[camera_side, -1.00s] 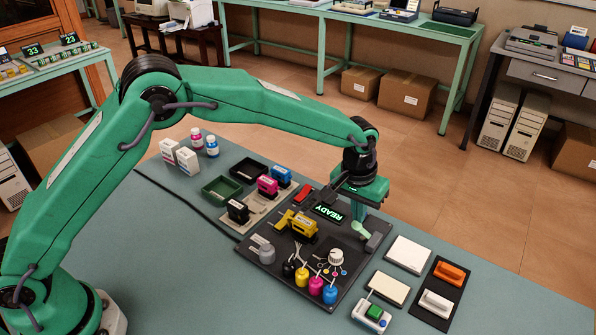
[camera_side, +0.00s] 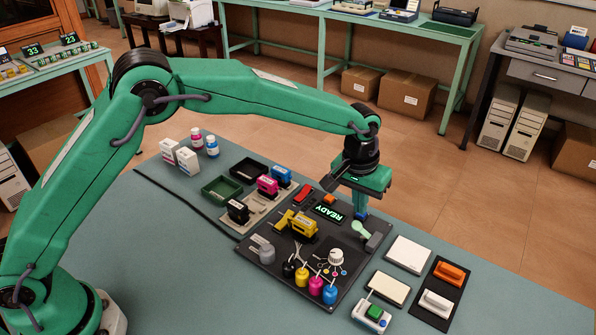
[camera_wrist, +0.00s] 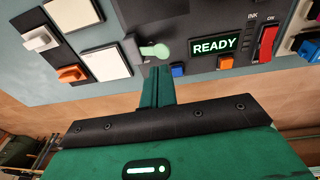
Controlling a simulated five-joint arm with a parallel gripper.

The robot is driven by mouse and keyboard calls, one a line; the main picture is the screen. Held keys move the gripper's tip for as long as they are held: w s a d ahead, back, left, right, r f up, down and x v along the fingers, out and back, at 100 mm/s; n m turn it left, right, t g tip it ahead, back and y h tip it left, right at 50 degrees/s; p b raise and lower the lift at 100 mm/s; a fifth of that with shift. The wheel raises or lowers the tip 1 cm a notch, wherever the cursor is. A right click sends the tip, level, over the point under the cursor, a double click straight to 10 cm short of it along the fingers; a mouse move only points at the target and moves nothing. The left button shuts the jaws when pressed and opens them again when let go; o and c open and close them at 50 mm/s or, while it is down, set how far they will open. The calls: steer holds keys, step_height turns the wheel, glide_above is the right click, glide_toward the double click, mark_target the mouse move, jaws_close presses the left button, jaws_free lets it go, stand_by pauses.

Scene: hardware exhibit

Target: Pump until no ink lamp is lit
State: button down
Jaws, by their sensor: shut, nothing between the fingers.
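My gripper (camera_wrist: 157,88) is shut and empty, its green fingers together just beside the black panel's edge in the wrist view. In the side view my gripper (camera_side: 361,204) hangs over the panel's far edge, by a blue button (camera_side: 361,215). The blue button (camera_wrist: 178,70) and an orange button (camera_wrist: 226,62) show in the wrist view. A pale green paddle lever (camera_wrist: 153,51) lies left of the fingertips. The display (camera_wrist: 215,46) reads READY. The INK label (camera_wrist: 252,16) has small lamps below it; none looks lit, but they are tiny. Contact with the blue button cannot be told.
A red rocker switch (camera_wrist: 268,42) is on the panel. Black, yellow, magenta and blue ink bottles (camera_side: 315,286) stand at the panel's near side. A yellow stamping unit (camera_side: 301,226) sits mid-panel. White pads (camera_side: 408,254) and handled blocks (camera_side: 450,275) lie to the right.

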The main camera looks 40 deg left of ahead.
steer(key=shift+r, duration=2.2)
steer(key=s+a+r+t, duration=0.1)
steer(key=s+a+r, duration=0.55)
steer(key=a, duration=0.25)
steer(key=s+a+r+t, duration=0.1)
steer(key=s+a+r, duration=0.5)
steer(key=a+r, duration=0.25)
steer(key=s+a+f+t, duration=0.1)
steer(key=s+a, duration=0.4)
steer(key=s, duration=0.4)
steer(key=s+a+f+t, duration=0.1)
steer(key=s+a+f, duration=0.1)
steer(key=s+a, duration=0.3)
steer(key=s, duration=0.4)
steer(key=shift+f+y, duration=0.25)
steer(key=shift+y, duration=0.15)
